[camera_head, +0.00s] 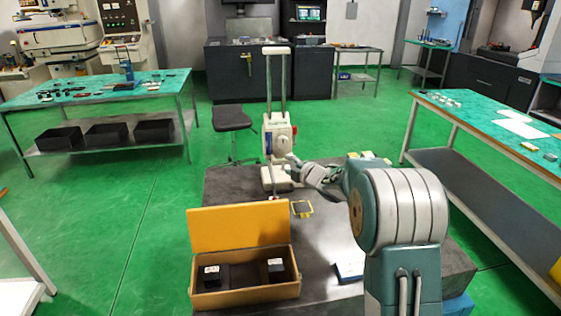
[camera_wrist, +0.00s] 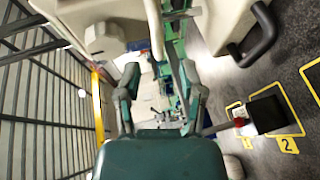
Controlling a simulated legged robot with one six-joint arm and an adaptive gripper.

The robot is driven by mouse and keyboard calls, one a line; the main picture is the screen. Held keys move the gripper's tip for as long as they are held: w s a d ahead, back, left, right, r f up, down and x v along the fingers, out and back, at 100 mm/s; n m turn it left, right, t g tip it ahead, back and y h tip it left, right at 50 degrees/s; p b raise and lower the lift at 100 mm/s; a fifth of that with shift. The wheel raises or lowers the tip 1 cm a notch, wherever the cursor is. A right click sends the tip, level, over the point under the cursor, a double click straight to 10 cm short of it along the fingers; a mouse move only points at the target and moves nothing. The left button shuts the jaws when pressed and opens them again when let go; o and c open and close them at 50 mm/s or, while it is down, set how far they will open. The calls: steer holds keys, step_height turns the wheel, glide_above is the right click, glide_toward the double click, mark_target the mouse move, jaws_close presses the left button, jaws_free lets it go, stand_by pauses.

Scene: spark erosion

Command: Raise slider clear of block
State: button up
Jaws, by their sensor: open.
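A pale slider body (camera_head: 280,137) with a dark dial and a red part sits on two upright columns, in the head view's middle. A pale foot (camera_head: 279,179) stands below it. My gripper (camera_head: 291,160) is beside the slider's lower right; contact cannot be told. The wrist view shows my gripper (camera_wrist: 159,78) with its fingers apart and nothing clearly held between them. Pale machine parts (camera_wrist: 112,35) fill the top of that view. A dark block (camera_wrist: 265,115) lies by the yellow number 2 mark, with a small red and white part at its left. Whether the slider touches it is unclear.
An open wooden box (camera_head: 245,290) with two dark blocks stands at the dark table's front left. Another marked square (camera_wrist: 314,80) and a dark handle (camera_wrist: 255,40) lie right in the wrist view. A yellow-outlined square (camera_head: 301,208) is near the foot.

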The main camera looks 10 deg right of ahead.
mark_target(281, 161)
steer(key=x, duration=0.5)
steer(key=shift+w+a, duration=0.1)
steer(key=shift+w, duration=0.1)
jaws_close()
